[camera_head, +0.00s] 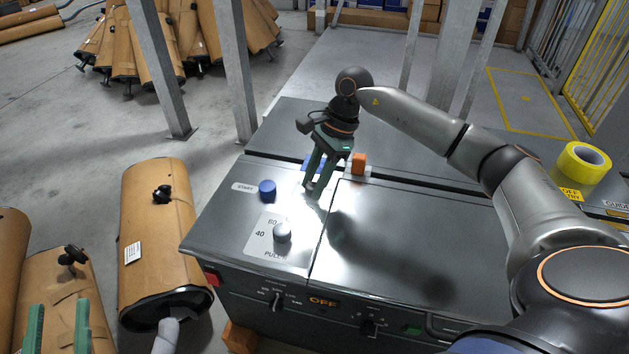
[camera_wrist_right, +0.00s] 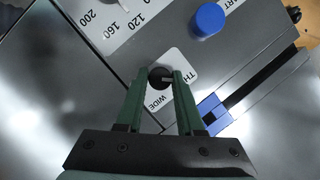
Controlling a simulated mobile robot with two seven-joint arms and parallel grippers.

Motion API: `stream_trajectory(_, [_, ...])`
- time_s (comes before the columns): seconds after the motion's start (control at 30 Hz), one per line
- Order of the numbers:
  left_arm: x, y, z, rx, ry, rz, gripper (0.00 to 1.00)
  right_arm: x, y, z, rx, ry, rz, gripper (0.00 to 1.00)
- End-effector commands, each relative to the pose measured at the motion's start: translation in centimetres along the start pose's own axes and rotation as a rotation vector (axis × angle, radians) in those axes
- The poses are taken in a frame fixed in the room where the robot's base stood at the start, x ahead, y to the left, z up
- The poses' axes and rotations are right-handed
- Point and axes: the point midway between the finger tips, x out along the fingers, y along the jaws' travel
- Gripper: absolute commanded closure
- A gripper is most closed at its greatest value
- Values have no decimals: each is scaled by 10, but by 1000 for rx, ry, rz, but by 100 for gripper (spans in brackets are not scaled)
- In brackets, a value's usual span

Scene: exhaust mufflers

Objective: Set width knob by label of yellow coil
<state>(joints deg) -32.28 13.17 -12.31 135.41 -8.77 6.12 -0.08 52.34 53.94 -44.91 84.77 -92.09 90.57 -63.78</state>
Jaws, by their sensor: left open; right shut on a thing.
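The yellow coil (camera_head: 585,163) lies at the far right of the head view, above a yellow sign; I cannot read a label on the coil. My right gripper (camera_head: 314,188) points down at the machine top. In the right wrist view its green fingers (camera_wrist_right: 158,88) are shut on a small black knob (camera_wrist_right: 160,76) with a pale mark. The knob sits on a white label (camera_wrist_right: 188,70) showing "WIDE" and part of another word. The fingers hide the knob in the head view. My left gripper (camera_head: 59,308) is open and empty at the bottom left.
The front panel holds dials (camera_head: 276,301).

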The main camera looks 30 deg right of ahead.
Motion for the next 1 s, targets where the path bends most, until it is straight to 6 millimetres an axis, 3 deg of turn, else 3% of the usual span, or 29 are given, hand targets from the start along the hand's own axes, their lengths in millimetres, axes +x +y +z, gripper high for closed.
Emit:
stream_trajectory(0.4, [0, 0, -2, 2, 4, 0, 50, 0, 0, -1, -8, 2, 1, 100])
stream_trajectory(0.43, [1, 0, -2, 2, 4, 0, 50, 0, 0, -1, -8, 2, 1, 62])
stream_trajectory(0.6, [1, -1, -2, 2, 4, 0, 50, 0, 0, 0, -7, 2, 1, 43])
stream_trajectory(0.7, [1, -1, -2, 2, 4, 0, 50, 0, 0, 0, -7, 1, 2, 34])
stream_trajectory(1.0, [1, -1, -2, 1, 1, 0, 50, -4, 0, 0, -6, 1, 1, 34])
